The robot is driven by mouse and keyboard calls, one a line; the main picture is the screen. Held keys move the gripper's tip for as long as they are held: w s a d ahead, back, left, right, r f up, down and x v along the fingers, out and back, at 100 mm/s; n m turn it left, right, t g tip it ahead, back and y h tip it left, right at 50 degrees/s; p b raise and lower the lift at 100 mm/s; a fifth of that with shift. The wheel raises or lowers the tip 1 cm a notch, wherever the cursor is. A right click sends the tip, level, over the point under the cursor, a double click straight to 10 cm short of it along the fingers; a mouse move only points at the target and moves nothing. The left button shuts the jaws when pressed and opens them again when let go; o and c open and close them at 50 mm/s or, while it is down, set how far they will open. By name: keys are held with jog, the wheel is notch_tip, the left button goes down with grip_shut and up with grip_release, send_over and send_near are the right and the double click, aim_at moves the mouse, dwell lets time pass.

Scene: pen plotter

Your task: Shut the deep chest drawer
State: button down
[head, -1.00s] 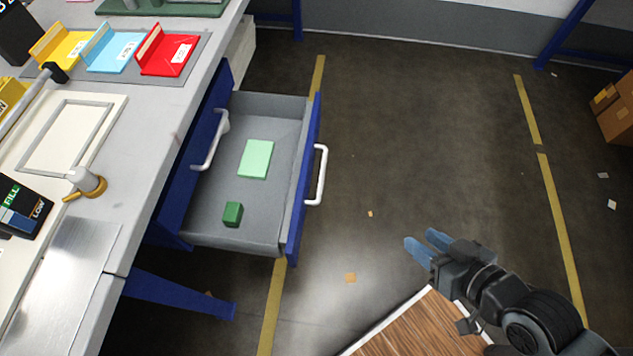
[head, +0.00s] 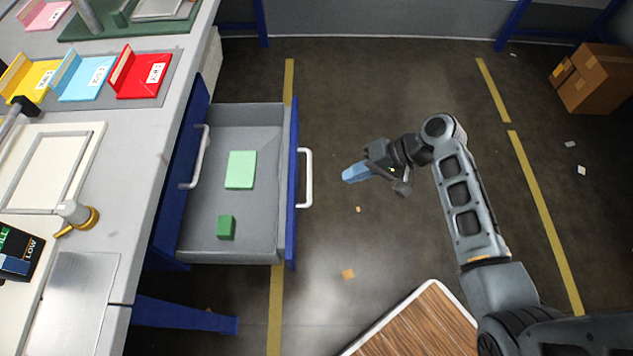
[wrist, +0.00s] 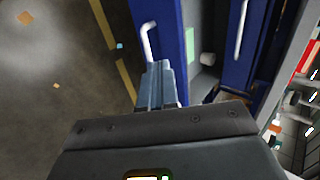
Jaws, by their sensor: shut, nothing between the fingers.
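The deep chest drawer (head: 270,250) stands pulled out from the blue chest under the workbench. Its blue front (head: 292,235) carries a white bar handle (head: 306,178); the front and handle also show in the wrist view (wrist: 148,45). A light green flat block (head: 241,170) and a small dark green block (head: 226,228) lie inside the drawer. My gripper (head: 346,175) is shut and empty, to the right of the handle, with its blue fingers pointing towards it. A gap shows between fingertips and handle in the head view.
A second white handle (head: 197,157) is on the blue chest face left of the drawer. The grey workbench (head: 150,140) holds yellow, blue and red trays. A cardboard box (head: 590,80) stands at the far right. The floor right of the drawer is mostly clear, with small scraps.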

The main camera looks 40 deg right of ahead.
jog(key=shift+w+a+r+b+x, duration=0.15)
jog(key=shift+a+r+x, duration=0.15)
jog(key=shift+x, duration=1.85)
jog(key=shift+w+a+r+b+x, duration=0.1)
jog(key=shift+w+a+r+x, duration=0.2)
jog(key=shift+x, duration=1.8)
jog(key=shift+w+a+r+b+x, duration=0.15)
jog(key=shift+r+x, duration=0.25)
jog(key=shift+x, duration=1.75)
jog(key=w+a+b, duration=0.2)
jog(key=w+a, duration=0.4)
jog(key=a, duration=0.3)
jog(key=w+a+b, duration=0.1)
jog(key=w+a, duration=0.6)
jog(key=a, duration=0.2)
jog(key=shift+w+a+b, duration=0.2)
jog(key=shift+a+b, duration=0.15)
jog(key=shift+a, duration=0.05)
